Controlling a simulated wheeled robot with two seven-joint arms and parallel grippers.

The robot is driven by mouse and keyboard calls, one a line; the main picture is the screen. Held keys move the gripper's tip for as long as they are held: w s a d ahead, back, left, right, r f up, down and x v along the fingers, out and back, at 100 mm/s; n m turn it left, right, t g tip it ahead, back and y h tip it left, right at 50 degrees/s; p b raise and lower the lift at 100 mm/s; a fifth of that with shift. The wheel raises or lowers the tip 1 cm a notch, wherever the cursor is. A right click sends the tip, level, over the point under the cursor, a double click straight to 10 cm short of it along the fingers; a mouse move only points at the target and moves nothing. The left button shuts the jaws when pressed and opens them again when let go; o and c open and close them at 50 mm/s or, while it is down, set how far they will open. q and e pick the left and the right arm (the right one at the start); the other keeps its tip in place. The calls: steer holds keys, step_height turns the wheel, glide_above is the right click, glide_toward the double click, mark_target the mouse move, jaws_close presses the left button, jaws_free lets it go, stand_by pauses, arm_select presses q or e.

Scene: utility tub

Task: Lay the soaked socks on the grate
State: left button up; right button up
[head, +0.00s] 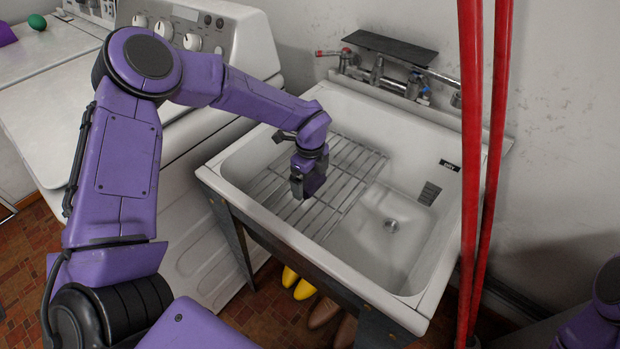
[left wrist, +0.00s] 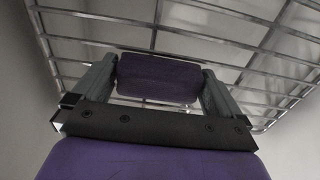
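My left gripper (head: 308,182) points down over the left half of the sink, above the wire grate (head: 345,178). It is shut on a dark purple, block-like bundle (head: 316,181), which looks like a folded sock. In the left wrist view the bundle (left wrist: 158,80) sits between the two fingers, with the bars of the grate (left wrist: 190,18) beyond it. I cannot tell whether the bundle touches the bars. No other sock can be made out on the grate. My right gripper is out of view; only a piece of the right arm shows at the lower right.
The white tub (head: 432,290) has a bare right half with a drain (head: 391,226). Taps (head: 378,75) line its back wall. Red poles (head: 482,150) stand upright at its right. A white washer (head: 238,40) is at the left, with a green ball (head: 37,22) near the back. Yellow shoes (head: 298,284) lie below.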

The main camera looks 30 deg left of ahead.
arm_select(q)
step_height(320, 180, up, 12)
steer(key=shift+r, duration=0.25)
stand_by(0.6)
